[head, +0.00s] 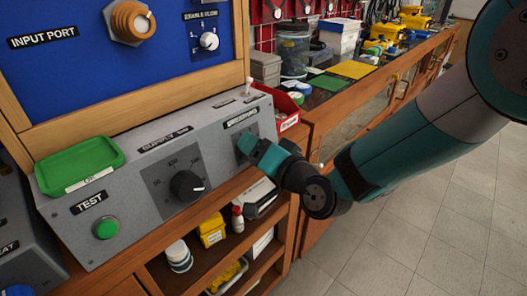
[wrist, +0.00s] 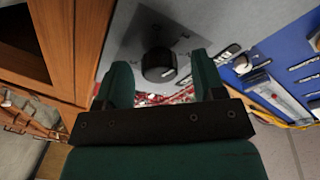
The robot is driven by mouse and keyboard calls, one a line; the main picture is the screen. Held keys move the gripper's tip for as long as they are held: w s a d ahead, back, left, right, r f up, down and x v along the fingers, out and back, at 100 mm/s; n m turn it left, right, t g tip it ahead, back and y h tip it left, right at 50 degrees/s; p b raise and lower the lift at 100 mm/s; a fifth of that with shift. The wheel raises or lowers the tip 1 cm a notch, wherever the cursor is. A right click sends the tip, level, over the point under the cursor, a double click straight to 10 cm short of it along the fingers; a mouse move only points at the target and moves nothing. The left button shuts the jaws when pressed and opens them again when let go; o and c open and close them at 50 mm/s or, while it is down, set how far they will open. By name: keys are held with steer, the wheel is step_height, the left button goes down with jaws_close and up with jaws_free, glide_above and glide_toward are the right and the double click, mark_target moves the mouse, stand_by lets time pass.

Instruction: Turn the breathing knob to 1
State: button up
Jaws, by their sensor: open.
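The breathing knob is a black round dial with a white pointer mark; in the wrist view the knob (wrist: 158,66) sits on its grey face, between my two green fingers. The scale marks around it are too blurred to read. In the head view the knob is hidden behind my gripper (head: 250,147), just below the BREATHING label (head: 241,118). My gripper is open, one finger on each side of the knob in the wrist view (wrist: 161,68). I cannot tell whether the fingers touch it.
The supply knob (head: 187,186) and green TEST button (head: 106,228) are left on the same grey console (head: 140,205). A green tray (head: 80,165) lies on top. A red bin (head: 283,108) stands behind my gripper. Shelves with bottles are below; floor at right is clear.

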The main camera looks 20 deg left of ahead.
steer(key=b+v, duration=1.2)
steer(key=v, duration=0.5)
steer(key=shift+s+d, duration=0.15)
steer(key=s+d+f+n+g+h, duration=0.25)
steer(key=s+d+g+h, duration=0.2)
steer(key=d, duration=0.45)
steer(key=s+d+f+n+g+h, duration=0.2)
steer(key=s+d+f+g+h, duration=0.15)
steer(key=s+d+h, duration=0.4)
step_height(320, 180, up, 22)
steer(key=d+y+p, duration=0.1)
steer(key=p, duration=2)
steer(key=shift+w+d+g, duration=0.2)
steer(key=shift+w+g, duration=0.2)
steer(key=shift+w, duration=0.05)
